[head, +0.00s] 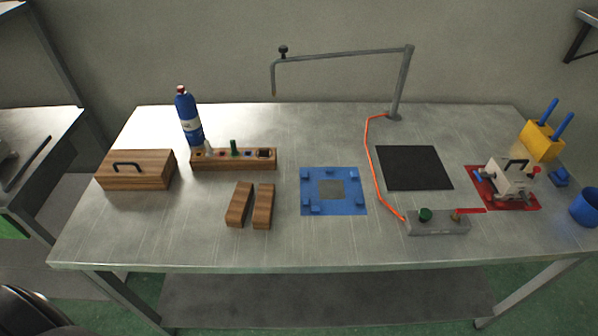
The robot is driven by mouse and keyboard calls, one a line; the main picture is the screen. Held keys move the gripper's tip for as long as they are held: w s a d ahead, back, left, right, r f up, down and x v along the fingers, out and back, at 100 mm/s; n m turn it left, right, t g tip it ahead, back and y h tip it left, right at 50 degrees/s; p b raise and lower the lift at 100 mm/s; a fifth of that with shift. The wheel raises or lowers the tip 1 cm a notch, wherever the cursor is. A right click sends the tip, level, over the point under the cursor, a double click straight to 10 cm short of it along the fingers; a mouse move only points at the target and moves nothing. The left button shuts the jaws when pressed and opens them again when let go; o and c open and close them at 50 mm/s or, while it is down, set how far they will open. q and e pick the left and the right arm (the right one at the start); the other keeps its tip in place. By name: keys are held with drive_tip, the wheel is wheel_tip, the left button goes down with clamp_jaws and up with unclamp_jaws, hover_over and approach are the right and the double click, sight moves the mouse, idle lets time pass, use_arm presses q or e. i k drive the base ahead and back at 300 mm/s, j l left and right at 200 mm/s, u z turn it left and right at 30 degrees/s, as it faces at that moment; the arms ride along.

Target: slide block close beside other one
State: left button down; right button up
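Two brown wooden blocks stand side by side on the metal table, left of the blue plate. The left block (238,205) leans slightly in the picture, and the right block (263,206) is nearly parallel to it. No gripper is near or touching either block. Neither of my grippers shows in the head view.
Behind the blocks is a wooden holder (234,160) with small items, and a blue bottle (188,117). A wooden box (136,170) sits left, a blue plate (309,180) right. The table (200,235) is bare in front of the blocks and to their left.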

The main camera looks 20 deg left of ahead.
sight(238, 207)
drive_tip(key=j+z, duration=0.25)
drive_tip(key=k+j+z, duration=0.2)
drive_tip(key=j, duration=0.25)
drive_tip(key=k+j+z, duration=0.1)
drive_tip(key=j+z, duration=0.15)
drive_tip(key=k+j+z, duration=0.25)
drive_tip(key=j, duration=0.2)
drive_tip(key=k+j, duration=0.15)
drive_tip(key=j, duration=0.25)
